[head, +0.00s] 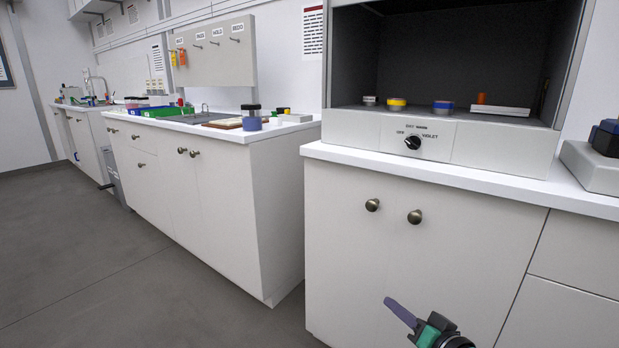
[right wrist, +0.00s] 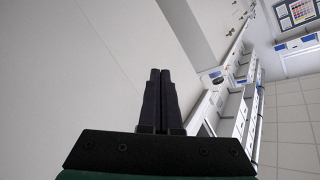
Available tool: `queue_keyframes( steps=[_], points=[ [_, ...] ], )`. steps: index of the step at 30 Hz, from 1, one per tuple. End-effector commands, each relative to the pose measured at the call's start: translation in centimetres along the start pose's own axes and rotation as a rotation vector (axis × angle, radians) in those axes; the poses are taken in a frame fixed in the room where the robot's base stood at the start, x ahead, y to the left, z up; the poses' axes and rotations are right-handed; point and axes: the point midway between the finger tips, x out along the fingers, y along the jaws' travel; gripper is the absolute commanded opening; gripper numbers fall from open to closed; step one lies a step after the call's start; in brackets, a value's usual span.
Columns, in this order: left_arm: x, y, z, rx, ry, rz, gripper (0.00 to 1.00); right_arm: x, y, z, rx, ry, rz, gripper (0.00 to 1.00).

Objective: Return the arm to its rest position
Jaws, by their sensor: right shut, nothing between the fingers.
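My right gripper (head: 388,301) is low in the head view, in front of the white cabinet doors under the fume hood. Its fingers are together and empty, pointing up and to the left. In the right wrist view the two dark fingers (right wrist: 160,90) lie side by side with nothing held, and a pale flat surface fills the left and middle behind them. My left gripper does not show in the head view.
The fume hood (head: 490,145) holds small jars and has a dial (head: 412,143). Its base cabinet (head: 345,250) is close behind my right gripper. A second counter (head: 270,180) stands to the left. Grey floor (head: 120,260) is clear at the left.

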Motion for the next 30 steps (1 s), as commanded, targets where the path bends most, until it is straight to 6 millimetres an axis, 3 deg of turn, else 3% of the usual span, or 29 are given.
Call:
queue_keyframes(
  steps=[1, 3, 6, 9, 15, 17, 24, 28, 30],
  points=[
    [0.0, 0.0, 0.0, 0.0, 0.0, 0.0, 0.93, -0.6, 1.6, 4.2, -0.06, -0.118, 0.063, 0.0],
    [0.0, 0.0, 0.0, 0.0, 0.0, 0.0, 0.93, -2.0, 3.6, 9.2, -0.149, -0.277, 0.139, 0.0],
    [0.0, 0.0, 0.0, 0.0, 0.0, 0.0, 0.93, -4.6, 5.7, 15.1, -0.251, -0.475, 0.213, 0.0],
    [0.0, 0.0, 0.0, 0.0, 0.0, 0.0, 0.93, -7.7, 7.3, 19.6, -0.335, -0.65, 0.265, 0.0],
    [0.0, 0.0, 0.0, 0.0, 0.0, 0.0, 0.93, -14.6, 9.4, 26.5, -0.47, -0.965, 0.325, 0.0],
    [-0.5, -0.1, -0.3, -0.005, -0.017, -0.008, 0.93, -14.6, 9.3, 25.8, -0.473, -0.979, 0.34, 0.0],
    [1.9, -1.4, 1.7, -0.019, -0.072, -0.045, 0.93, -14.8, 11.9, 27.8, -0.466, -1.016, 0.394, 0.0],
    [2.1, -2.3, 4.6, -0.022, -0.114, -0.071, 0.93, -17.2, 13.4, 28.8, -0.47, -1.046, 0.43, 0.0],
    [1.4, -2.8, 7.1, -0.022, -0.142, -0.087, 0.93, -19.7, 14.2, 29.3, -0.474, -1.07, 0.451, 0.0]
  ],
)
